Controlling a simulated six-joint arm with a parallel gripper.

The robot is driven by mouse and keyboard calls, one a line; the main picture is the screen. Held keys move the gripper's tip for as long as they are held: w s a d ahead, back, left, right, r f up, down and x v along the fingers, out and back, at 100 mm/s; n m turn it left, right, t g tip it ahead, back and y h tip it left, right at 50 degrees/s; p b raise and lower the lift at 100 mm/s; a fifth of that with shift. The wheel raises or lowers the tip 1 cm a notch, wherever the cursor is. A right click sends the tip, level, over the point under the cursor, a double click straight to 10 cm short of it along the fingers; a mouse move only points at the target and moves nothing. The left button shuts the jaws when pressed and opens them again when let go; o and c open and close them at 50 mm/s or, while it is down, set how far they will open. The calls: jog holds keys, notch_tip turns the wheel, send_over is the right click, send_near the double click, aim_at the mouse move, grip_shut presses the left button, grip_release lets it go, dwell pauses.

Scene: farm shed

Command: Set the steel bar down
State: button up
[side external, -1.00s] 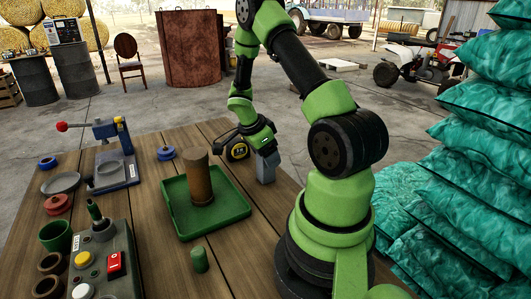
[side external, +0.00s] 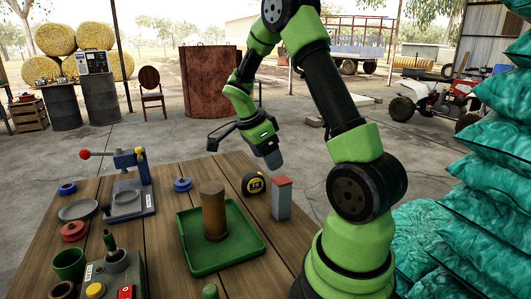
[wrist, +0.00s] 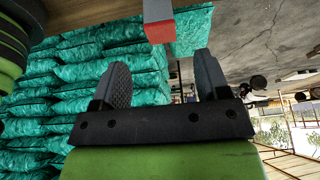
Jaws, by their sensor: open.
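The steel bar (side external: 282,201), a grey upright block with a red top, stands on the wooden table near its right edge. My gripper (side external: 273,160) is above and slightly left of it in the side view, apart from it. In the wrist view, the two dark fingers (wrist: 163,78) are spread with nothing between them.
A yellow-black tape measure (side external: 254,184) sits just left of the bar. A green tray (side external: 243,252) with a brown cylinder (side external: 213,212) stands nearer. A press (side external: 130,185) and small coloured parts fill the left. Teal sacks (side external: 450,215) are stacked at right.

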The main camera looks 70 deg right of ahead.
jog(key=a+r+n+t, duration=0.5)
jog(key=a+r+n, duration=0.4)
jog(key=a, duration=0.3)
jog(key=s+a+r+n+t+y, duration=0.2)
jog(key=s+a+n, duration=0.1)
jog(key=a+n, duration=0.3)
jog(key=s+a+r+n+t+y, duration=0.3)
jog(key=a+n, duration=0.3)
jog(key=n, duration=0.2)
jog(key=shift+s+a, duration=0.25)
jog(key=shift+r, duration=0.1)
